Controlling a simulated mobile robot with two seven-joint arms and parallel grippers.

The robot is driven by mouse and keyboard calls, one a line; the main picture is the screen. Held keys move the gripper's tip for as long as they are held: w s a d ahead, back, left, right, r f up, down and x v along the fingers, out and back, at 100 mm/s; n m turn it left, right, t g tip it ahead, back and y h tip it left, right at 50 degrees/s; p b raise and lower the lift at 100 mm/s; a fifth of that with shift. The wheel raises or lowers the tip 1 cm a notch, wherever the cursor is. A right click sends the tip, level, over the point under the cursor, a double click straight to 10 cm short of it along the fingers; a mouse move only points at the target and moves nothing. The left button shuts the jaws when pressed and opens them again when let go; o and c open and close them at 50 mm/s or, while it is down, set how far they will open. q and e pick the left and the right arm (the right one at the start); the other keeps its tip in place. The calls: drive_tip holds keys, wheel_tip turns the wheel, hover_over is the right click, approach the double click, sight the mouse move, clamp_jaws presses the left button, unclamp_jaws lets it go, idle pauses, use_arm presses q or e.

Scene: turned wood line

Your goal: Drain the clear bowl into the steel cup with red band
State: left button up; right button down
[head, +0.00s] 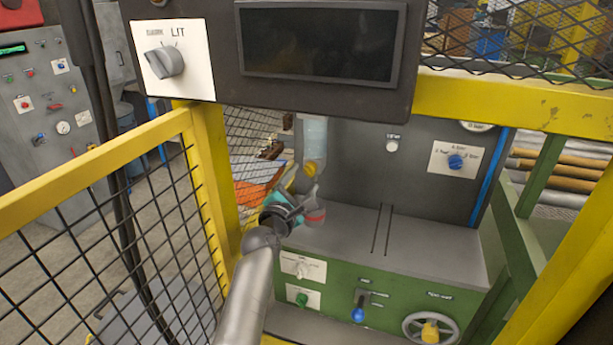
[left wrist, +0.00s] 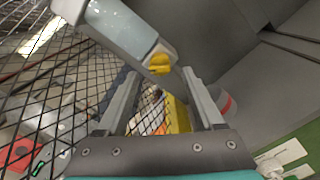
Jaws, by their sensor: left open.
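The clear bowl (head: 314,138) hangs upright on the grey back panel of the green machine, with a yellow drain tap (head: 310,169) at its lower end. In the left wrist view the bowl (left wrist: 122,30) runs in from the upper left, and its tap (left wrist: 159,64) shows between and just beyond my fingertips. The steel cup with red band (head: 316,216) stands on the grey bench below the tap, partly hidden by my gripper. It also shows in the left wrist view (left wrist: 226,102), behind the right finger. My left gripper (head: 306,191) is open and empty, just below the tap. My right gripper is out of view.
A yellow guard frame with black mesh (head: 130,215) stands left of my arm. A dark panel with a screen (head: 320,42) hangs above. The machine's green front carries knobs, a blue lever (head: 358,313) and a handwheel (head: 430,330). The bench right of the cup is clear.

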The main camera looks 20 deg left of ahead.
sight(307, 173)
use_arm(q)
drive_tip(key=shift+w+d+b, duration=0.1)
drive_tip(key=shift+w+b, duration=0.2)
drive_tip(key=shift+w, duration=1.3)
drive_tip(key=shift+c, duration=0.2)
clamp_jaws()
